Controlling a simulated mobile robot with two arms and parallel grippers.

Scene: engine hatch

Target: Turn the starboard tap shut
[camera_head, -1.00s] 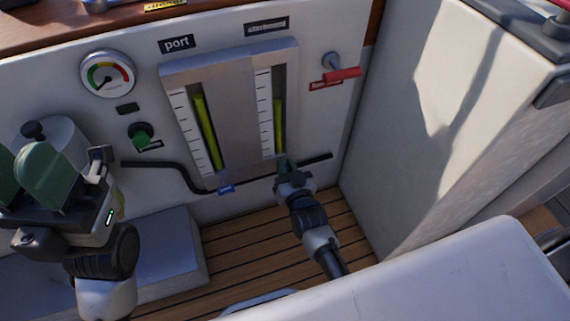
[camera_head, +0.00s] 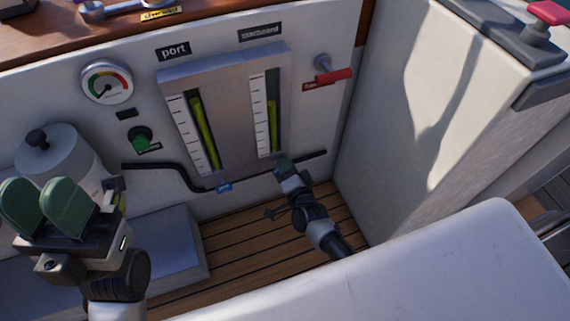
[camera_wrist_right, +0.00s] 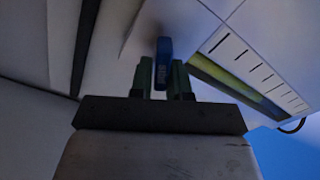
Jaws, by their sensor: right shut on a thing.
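The starboard tap is a small blue handle (camera_wrist_right: 162,62) below the starboard gauge tube (camera_head: 272,112). In the right wrist view it stands upright between the green fingers of my right gripper (camera_wrist_right: 162,80), which is shut on it. In the head view my right gripper (camera_head: 281,162) covers the tap at the foot of the starboard tube. The blue port tap (camera_head: 223,187) is below the port gauge tube (camera_head: 204,135). My left gripper (camera_head: 44,207) is at the lower left, its green fingers apart and empty, away from the panel.
A black pipe (camera_head: 180,170) runs along the panel under the tubes. A red lever (camera_head: 333,76) is at upper right. A green knob (camera_head: 140,139) and round dial (camera_head: 107,83) are at left. A grey tank (camera_head: 62,158) stands behind my left gripper. A white wall (camera_head: 410,100) bounds the right.

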